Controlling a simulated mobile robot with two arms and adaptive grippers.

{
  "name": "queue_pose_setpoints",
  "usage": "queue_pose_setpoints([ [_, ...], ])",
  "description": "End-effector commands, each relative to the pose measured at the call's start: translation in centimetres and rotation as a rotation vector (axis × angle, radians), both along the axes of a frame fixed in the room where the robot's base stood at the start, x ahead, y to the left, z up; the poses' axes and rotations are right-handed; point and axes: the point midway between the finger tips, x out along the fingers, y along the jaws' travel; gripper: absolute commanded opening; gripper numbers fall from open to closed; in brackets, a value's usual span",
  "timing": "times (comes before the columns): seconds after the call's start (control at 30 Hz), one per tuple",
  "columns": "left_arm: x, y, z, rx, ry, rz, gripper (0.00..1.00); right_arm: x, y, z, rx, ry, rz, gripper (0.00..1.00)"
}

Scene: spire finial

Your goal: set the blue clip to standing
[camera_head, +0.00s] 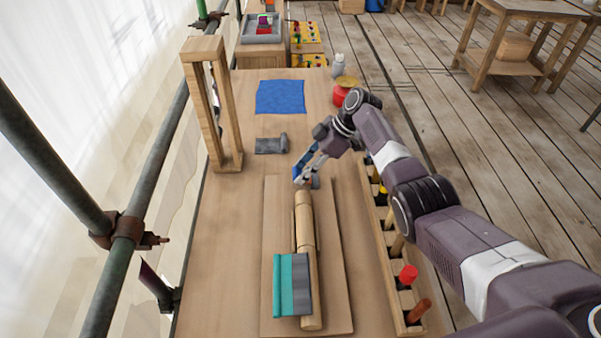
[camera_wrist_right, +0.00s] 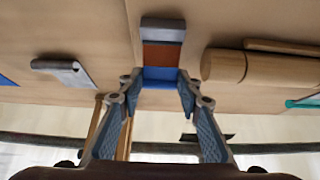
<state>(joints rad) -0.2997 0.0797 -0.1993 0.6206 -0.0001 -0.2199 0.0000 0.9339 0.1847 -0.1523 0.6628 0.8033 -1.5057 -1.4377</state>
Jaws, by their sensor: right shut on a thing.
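The blue clip (camera_wrist_right: 160,76) is between the fingertips of my right gripper (camera_wrist_right: 158,88) in the right wrist view. It shows a blue band nearest the fingers, a brown band, then a grey end. In the head view, my right gripper (camera_head: 303,172) is at the far end of the wooden spindle (camera_head: 306,238). The clip's blue side (camera_head: 299,172) is partly hidden there by the fingers. The gripper is shut on the clip. I cannot tell whether the clip touches the surface below. My left gripper is not in view.
The spindle lies on a board (camera_head: 338,285) with a teal and grey piece (camera_head: 292,284) across its near end. A peg rack (camera_head: 392,262) stands right. A grey piece (camera_head: 270,145), a blue cloth (camera_head: 281,97) and a tall wooden frame (camera_head: 233,120) are farther back.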

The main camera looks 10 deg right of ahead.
Motion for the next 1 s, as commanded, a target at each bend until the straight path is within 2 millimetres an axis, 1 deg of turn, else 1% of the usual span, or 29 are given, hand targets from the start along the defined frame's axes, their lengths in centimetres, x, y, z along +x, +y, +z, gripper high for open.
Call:
queue_pose_setpoints([
  [0.13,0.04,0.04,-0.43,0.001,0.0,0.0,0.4,0.0,-0.24,0.0,0.03,-0.008,-0.001,0.08],
  [0.57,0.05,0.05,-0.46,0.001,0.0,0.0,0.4,-0.02,-0.23,0.14,0.042,-0.009,-0.001,0.08],
  [0.6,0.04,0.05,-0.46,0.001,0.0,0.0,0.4,-0.02,-0.24,0.12,0.042,-0.009,-0.001,0.33],
  [0.73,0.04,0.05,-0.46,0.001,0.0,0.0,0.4,-0.01,-0.22,0.12,0.042,-0.009,-0.001,0.47],
  [0.77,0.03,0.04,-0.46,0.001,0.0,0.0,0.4,-0.02,-0.22,0.12,0.042,-0.009,-0.001,0.5],
  [1.0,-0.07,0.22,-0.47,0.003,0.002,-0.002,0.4,-0.03,-0.22,0.13,0.042,-0.009,0.0,0.5],
])
